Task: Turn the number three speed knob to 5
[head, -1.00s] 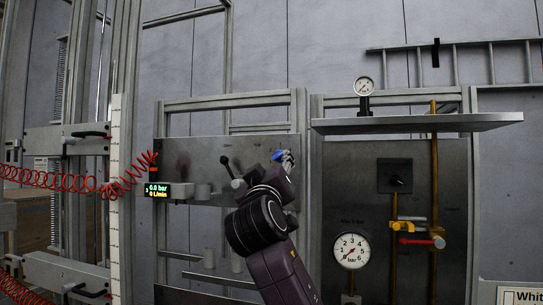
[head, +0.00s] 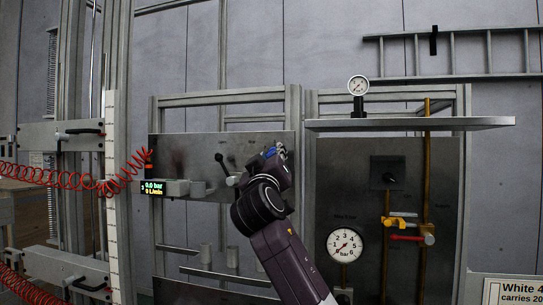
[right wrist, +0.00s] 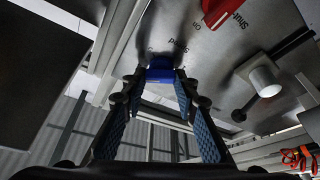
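My right gripper (right wrist: 160,82) is at the grey panel (head: 180,155). It shows in the head view (head: 274,151), mostly end-on behind its wrist. In the right wrist view its two blue-padded fingers stand apart. A blue knob (right wrist: 160,71) on the panel lies between and just beyond the fingertips. I cannot tell whether the fingers touch it. Printing next to the knob is partly legible and seems to read "Speed". The knob's number, scale and pointer cannot be read. My left gripper is out of view.
A red handle (right wrist: 222,10) marked "Shut" and "On" and a white cylinder (right wrist: 265,79) are near the fingers. A black-balled lever (head: 219,157) stands left of my gripper. A shelf (head: 410,124) and a pressure gauge (head: 344,244) are on the right.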

